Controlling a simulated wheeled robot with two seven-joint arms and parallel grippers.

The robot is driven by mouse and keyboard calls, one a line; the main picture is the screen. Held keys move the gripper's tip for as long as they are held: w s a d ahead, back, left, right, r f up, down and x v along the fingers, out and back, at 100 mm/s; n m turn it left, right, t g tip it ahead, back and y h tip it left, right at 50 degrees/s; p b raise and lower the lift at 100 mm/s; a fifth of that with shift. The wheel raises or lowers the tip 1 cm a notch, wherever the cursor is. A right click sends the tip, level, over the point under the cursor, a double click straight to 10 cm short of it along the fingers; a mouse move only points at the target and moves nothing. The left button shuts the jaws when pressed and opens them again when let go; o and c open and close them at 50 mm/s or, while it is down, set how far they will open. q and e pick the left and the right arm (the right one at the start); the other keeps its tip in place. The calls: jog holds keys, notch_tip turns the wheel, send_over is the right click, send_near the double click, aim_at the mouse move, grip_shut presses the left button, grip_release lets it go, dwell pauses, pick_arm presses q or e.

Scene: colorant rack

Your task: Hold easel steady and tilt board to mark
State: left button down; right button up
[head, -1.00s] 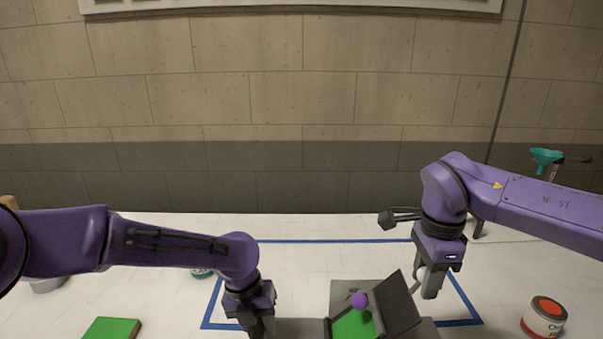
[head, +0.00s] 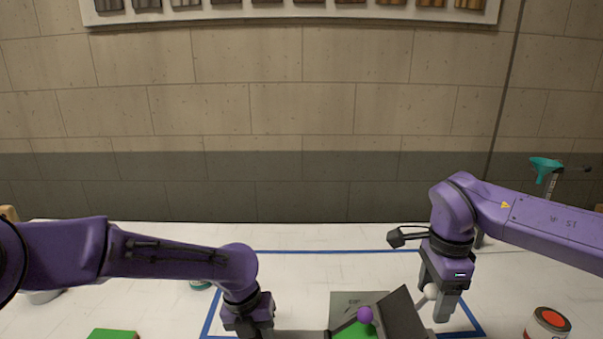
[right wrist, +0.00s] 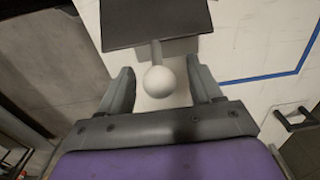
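The easel's dark tilted board (head: 403,316) stands at the bottom of the head view, beside a green panel (head: 352,332) and a purple ball knob (head: 365,315). The easel's lower part is cut off. A white ball knob (head: 431,291) sticks out behind the board on a short stem; the right wrist view shows it too (right wrist: 166,80). My right gripper (head: 441,308) is open, with its fingers on either side of the white knob and a gap on both sides. My left gripper (head: 248,330) is left of the easel; its fingertips are cut off by the frame edge.
A blue tape outline (head: 320,252) marks the white table around the easel. A can with a red top (head: 549,322) stands at the right, a green block (head: 112,335) at the lower left.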

jog(key=shift+r, duration=0.15)
pick_arm(q)
jog(key=shift+d, duration=0.1)
jog(key=c, duration=0.7)
grip_release()
pick_arm(e)
notch_tip(320, 180, up, 12)
pick_arm(q)
jog(key=shift+o, duration=0.2)
